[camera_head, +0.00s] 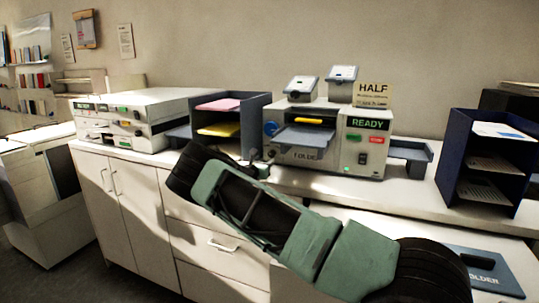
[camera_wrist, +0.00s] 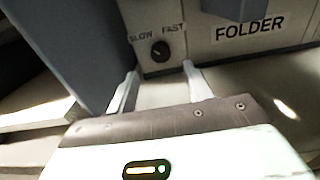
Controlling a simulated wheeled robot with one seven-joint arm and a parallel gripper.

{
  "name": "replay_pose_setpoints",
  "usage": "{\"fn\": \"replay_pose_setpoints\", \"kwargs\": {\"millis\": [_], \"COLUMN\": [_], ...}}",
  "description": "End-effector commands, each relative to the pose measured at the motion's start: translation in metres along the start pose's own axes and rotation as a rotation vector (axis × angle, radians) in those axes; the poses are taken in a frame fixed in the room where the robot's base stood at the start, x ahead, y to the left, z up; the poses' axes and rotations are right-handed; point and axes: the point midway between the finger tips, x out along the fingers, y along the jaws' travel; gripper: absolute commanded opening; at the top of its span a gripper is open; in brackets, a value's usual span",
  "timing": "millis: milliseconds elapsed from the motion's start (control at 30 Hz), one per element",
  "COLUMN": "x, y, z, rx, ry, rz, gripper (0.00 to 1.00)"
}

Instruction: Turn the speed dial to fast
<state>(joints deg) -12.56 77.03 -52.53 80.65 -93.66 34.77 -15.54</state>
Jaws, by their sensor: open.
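The speed dial (camera_wrist: 160,51) is a small round black knob on the pale front of the folder machine, under the printed words SLOW on the left and FAST on the right. Which way its pointer faces is too small to tell. The folder machine (camera_head: 366,157) stands on the counter in the head view, with a lit READY sign; I cannot make out the dial there. My gripper (camera_wrist: 161,70) is open and empty, its two pale fingertips apart just below and either side of the dial, seemingly short of it.
A dark paper rack (camera_head: 262,104) with pink and yellow sheets stands left of the folder. Another machine (camera_head: 152,105) is further left. A dark blue rack (camera_head: 515,181) stands at the right. The folder's grey tray (camera_wrist: 235,8) juts out above, near my gripper.

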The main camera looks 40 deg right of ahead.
Motion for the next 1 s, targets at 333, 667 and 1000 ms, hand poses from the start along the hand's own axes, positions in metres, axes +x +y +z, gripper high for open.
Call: {"fn": "replay_pose_setpoints", "kwargs": {"millis": [333,667,1000], "x": [0.057,0.067,0.067], "y": [-0.001,-0.001,-0.001], "z": [0.001,-0.001,0.0], "rx": [0.001,0.0,0.001], "ry": [0.001,0.001,0.001], "rz": [0.0,-0.001,-0.001], "gripper": [0.51,0.51,0.06]}}
